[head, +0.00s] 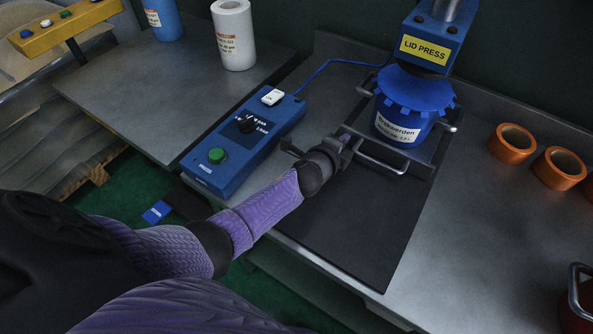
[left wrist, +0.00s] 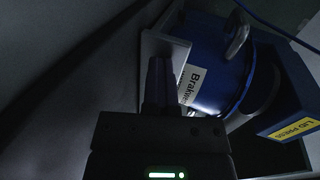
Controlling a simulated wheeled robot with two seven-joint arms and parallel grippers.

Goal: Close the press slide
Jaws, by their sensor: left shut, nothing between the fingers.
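The press slide (head: 421,165) is a grey plate with a bar handle (head: 381,163) at its front edge. On it stands a blue drum (head: 393,130) with a blue lid (head: 415,90), upright under the lid press (head: 428,45). My left gripper (head: 346,139) is shut and empty at the slide's front left corner, left of the handle. In the left wrist view its shut fingers (left wrist: 159,85) lie against or very close to the slide's grey edge (left wrist: 165,50), beside the drum (left wrist: 222,65); contact is unclear. My right gripper is out of view.
A dark mat (head: 370,225) in front of the slide is clear. Orange tape rolls (head: 512,145) stand at right. A white roll (head: 234,35) stands at back left.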

